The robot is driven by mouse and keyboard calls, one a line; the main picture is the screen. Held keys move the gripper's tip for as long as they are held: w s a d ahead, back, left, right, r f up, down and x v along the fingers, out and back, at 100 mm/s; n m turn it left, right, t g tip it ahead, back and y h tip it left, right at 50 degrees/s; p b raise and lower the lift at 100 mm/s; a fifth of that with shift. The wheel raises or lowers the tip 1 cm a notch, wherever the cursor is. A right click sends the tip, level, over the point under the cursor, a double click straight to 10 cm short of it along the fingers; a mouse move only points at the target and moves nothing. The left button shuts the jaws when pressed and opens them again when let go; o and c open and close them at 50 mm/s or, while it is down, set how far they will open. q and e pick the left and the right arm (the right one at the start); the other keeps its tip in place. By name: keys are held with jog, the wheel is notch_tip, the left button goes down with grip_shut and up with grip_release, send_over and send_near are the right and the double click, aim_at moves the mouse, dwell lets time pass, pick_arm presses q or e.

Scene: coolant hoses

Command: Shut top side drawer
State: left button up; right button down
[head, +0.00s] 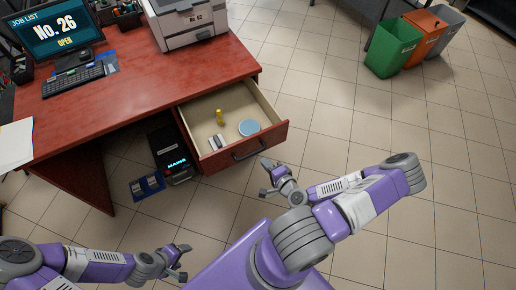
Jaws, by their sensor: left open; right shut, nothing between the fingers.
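The top side drawer (245,153) of the red wooden desk (150,85) is pulled out. It holds a yellow cylinder (219,118), a round light-blue item (249,127) and a small grey-white item (216,141). A dark handle is on its front panel. My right gripper (266,178) is shut and empty, just in front of the drawer front and below the handle in the picture. I cannot tell if it touches the drawer. My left gripper (184,262) is open and empty, low in the view and away from the desk.
A printer (186,20), a monitor (57,34) and a keyboard (73,80) stand on the desk. A black box (170,155) and a blue item (148,186) are on the floor beneath it. Green (393,48), orange and grey bins stand at upper right. The tiled floor at right is clear.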

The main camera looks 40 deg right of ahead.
aim_at(256, 141)
jog(key=shift+m+h, duration=0.4)
jog(key=shift+h, duration=0.1)
jog(key=w+d, duration=0.1)
jog(key=w, duration=0.1)
jog(key=w+d+f+b, duration=0.1)
jog(key=w, duration=0.2)
jog(key=w+d+f+b, duration=0.1)
jog(key=w, duration=0.1)
jog(key=shift+w+d, duration=0.15)
jog(key=shift+d, duration=0.25)
jog(key=shift+w+d+f+b, duration=0.15)
jog(key=shift+w+b, duration=0.15)
jog(key=shift+w, duration=0.3)
